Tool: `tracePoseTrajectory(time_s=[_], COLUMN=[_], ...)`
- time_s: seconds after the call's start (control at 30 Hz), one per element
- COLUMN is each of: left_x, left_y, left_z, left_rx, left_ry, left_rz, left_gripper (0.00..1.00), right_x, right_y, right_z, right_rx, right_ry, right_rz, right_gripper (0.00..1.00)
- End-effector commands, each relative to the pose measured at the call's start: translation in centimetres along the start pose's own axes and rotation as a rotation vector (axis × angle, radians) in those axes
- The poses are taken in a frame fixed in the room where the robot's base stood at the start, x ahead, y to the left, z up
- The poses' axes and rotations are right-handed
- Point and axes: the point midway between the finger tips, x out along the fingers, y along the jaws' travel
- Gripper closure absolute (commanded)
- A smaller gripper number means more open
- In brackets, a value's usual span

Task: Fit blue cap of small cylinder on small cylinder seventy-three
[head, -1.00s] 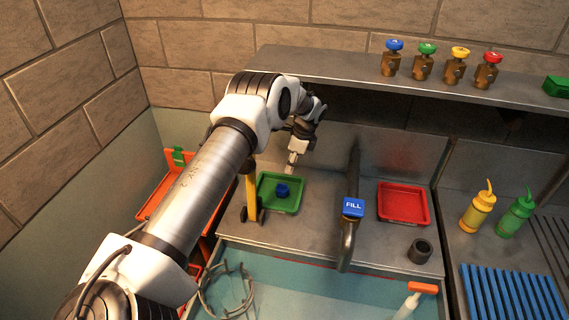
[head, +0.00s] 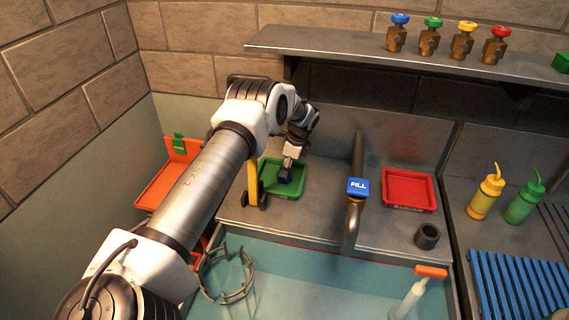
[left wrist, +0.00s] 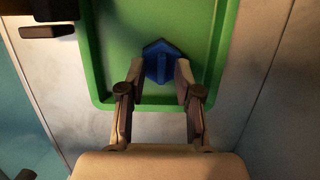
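The blue cap (head: 285,176) lies in the green tray (head: 303,178) on the steel counter, partly covered by my left gripper. In the left wrist view, the cap (left wrist: 159,62) sits near the tray's near end. My left gripper (head: 287,168) points down at it. Its fingers (left wrist: 160,75) are spread, one on each side of the cap, with no clear grip showing. My right gripper is not in view. I cannot make out a number seventy-three on any cylinder. A clear cylinder with an orange top (head: 408,298) leans at the front of the basin.
A yellow post (head: 253,182) stands left of the green tray. The fill tap (head: 354,205) rises to its right, then a red tray (head: 408,190) and a dark hollow cylinder (head: 427,236). A shelf (head: 340,50) with several valves overhangs behind. A wire ring stand (head: 228,275) stands below left.

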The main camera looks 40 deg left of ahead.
Motion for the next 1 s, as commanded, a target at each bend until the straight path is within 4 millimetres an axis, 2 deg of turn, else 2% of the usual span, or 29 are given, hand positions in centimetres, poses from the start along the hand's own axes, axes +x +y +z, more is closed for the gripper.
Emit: tracePoseTrajectory(time_s=[0.07, 0.1, 0.2, 0.47, 1.0], left_x=[0.0, 0.0, 0.0, -0.1, -3.2], left_y=[0.0, 0.0, 0.0, 0.1, 0.0], left_z=[0.0, 0.0, 0.0, 0.0, 0.8], left_rx=[0.000, 0.000, 0.000, 0.000, 0.000], left_ry=[0.000, 0.000, 0.000, 0.000, 0.000], left_rz=[0.000, 0.000, 0.001, 0.002, 0.000], left_gripper=[0.67, 0.70, 1.00, 1.00, 1.00], right_x=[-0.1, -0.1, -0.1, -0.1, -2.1], right_y=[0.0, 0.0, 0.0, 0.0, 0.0], right_z=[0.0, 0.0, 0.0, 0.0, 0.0], right_rx=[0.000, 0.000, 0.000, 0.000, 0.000], right_ry=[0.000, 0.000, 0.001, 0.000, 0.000], right_rz=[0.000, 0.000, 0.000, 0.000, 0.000], right_gripper=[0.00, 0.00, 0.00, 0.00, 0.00])
